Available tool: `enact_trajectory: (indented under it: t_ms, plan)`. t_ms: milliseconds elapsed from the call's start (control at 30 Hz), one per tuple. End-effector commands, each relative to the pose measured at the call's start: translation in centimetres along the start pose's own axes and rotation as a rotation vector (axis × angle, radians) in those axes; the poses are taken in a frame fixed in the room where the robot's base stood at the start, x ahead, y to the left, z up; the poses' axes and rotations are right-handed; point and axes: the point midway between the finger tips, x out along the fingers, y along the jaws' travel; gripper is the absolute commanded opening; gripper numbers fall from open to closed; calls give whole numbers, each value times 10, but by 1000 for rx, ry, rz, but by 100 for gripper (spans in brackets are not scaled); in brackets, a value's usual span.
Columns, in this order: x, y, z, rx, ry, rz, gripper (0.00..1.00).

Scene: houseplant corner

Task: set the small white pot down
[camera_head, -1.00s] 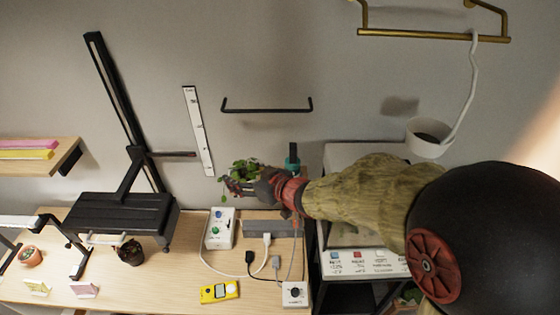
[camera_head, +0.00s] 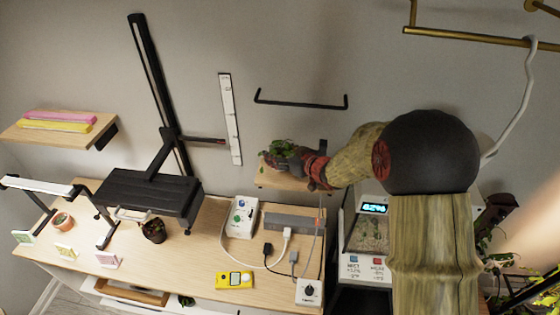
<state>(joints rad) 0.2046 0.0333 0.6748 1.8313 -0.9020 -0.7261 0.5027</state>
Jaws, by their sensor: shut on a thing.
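My gripper (camera_head: 292,165) is at the end of my arm, in front of the wall near the middle of the view. It is shut on a potted plant with trailing green leaves (camera_head: 279,149). The fingers and leaves hide most of the pot, so its white colour cannot be made out. A small wooden wall shelf (camera_head: 268,180) shows just below and behind the plant. I cannot tell whether the pot touches the shelf.
Below are a white box with knobs (camera_head: 242,217), a grey power strip with cables, and a yellow meter (camera_head: 235,281) on the wooden bench. A black wall rail (camera_head: 300,103) is above. A lit display case (camera_head: 368,235) stands right.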

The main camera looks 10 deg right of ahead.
Motion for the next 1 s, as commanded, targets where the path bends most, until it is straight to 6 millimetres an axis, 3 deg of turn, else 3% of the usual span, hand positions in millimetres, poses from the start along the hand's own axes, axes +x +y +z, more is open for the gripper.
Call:
enact_trajectory:
  t_ms: [167, 433, 800, 833, 1000]
  plan:
    - [7, 5, 4, -1, 2, 0, 24]
    - [22, 6, 34, 1, 1, 0, 24]
    - [23, 6, 37, -1, 2, 0, 24]
    - [23, 6, 38, -1, 0, 0, 61]
    - [23, 6, 38, -1, 0, 0, 70]
